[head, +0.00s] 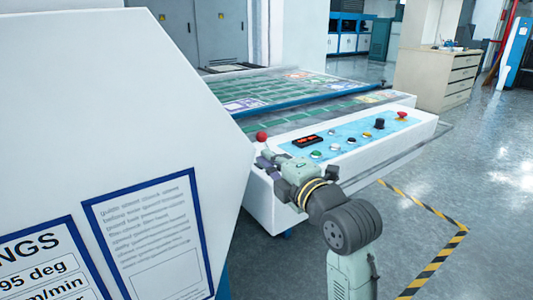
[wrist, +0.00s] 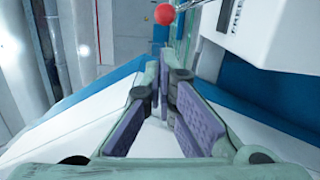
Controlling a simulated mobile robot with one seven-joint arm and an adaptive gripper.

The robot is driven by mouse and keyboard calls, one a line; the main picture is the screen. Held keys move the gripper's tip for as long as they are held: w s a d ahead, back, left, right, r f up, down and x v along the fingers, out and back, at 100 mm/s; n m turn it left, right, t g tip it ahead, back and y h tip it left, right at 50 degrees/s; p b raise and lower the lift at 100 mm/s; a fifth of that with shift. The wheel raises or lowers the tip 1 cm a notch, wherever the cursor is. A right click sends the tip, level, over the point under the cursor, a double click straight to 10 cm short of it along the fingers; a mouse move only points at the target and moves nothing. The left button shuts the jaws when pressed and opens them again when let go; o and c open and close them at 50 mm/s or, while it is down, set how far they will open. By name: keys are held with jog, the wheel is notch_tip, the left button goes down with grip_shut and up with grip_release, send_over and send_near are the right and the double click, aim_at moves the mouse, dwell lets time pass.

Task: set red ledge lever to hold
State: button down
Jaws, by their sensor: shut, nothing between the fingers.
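The red ledge lever shows as a red ball knob (head: 261,137) at the left end of the white control console, beside the large white housing. In the wrist view the red knob (wrist: 164,14) is at the top centre, with a thin metal rod beside it. My gripper (head: 265,159) is just below the knob in the head view, close to the console's left end. In the wrist view my gripper (wrist: 168,80) has its fingers together and empty, pointing toward the knob with a visible gap. No hold marking is readable.
The console's blue panel (head: 350,136) carries several buttons, a black knob and a red mushroom button (head: 402,115). The white housing (head: 110,120) blocks the left. A striped floor line (head: 440,255) and open floor lie to the right.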

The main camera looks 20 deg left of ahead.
jog(key=p+x, duration=0.2)
jog(key=x, duration=0.6)
jog(key=shift+r, duration=0.1)
jog(key=shift+w+d+r+m, duration=0.15)
jog(key=shift+w+m, duration=0.05)
jog(key=shift+m, duration=0.2)
jog(key=shift+w+d+r, duration=0.1)
jog(key=shift+w+r, duration=0.05)
jog(key=shift+r, duration=0.05)
jog(key=w+d+r+m+g+p, duration=0.1)
jog(key=w+d+r+m+p, duration=0.1)
jog(key=w+d+m, duration=0.3)
jog(key=shift+w+d+r+m+p, duration=0.25)
jog(key=shift+w+m+p, duration=0.6)
jog(key=shift+m, duration=1.25)
jog(key=shift+w+d+f, duration=0.1)
jog(key=shift+w, duration=0.2)
